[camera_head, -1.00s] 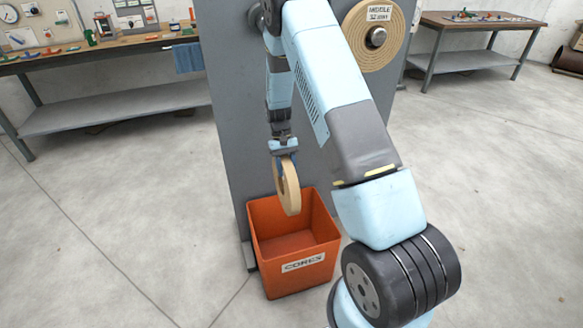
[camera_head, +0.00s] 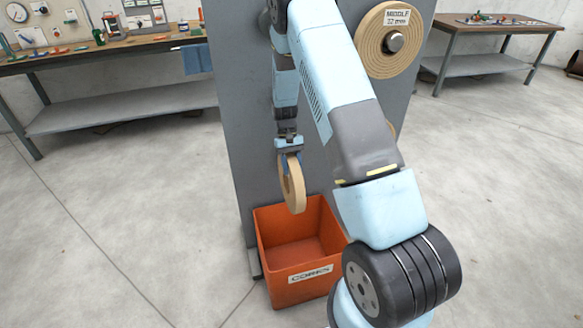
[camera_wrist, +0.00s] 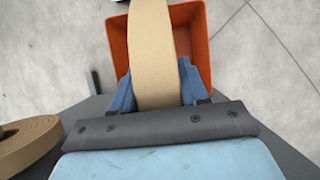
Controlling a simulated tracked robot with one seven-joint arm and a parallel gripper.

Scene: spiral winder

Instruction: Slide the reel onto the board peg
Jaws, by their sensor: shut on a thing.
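My gripper (camera_head: 290,158) is shut on a tan reel (camera_head: 293,190), which hangs upright below it, above the orange bin. In the wrist view the reel (camera_wrist: 152,50) is between the two blue fingers (camera_wrist: 155,92). A grey board (camera_head: 240,120) stands behind the arm.
The orange bin (camera_head: 310,276), labelled CORES, stands on the floor at the board's foot and looks empty. A workbench with tools (camera_head: 110,47) is at left, and a table (camera_head: 500,24) at upper right. A tan coil (camera_wrist: 28,145) shows at left in the wrist view. Open floor lies left and right.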

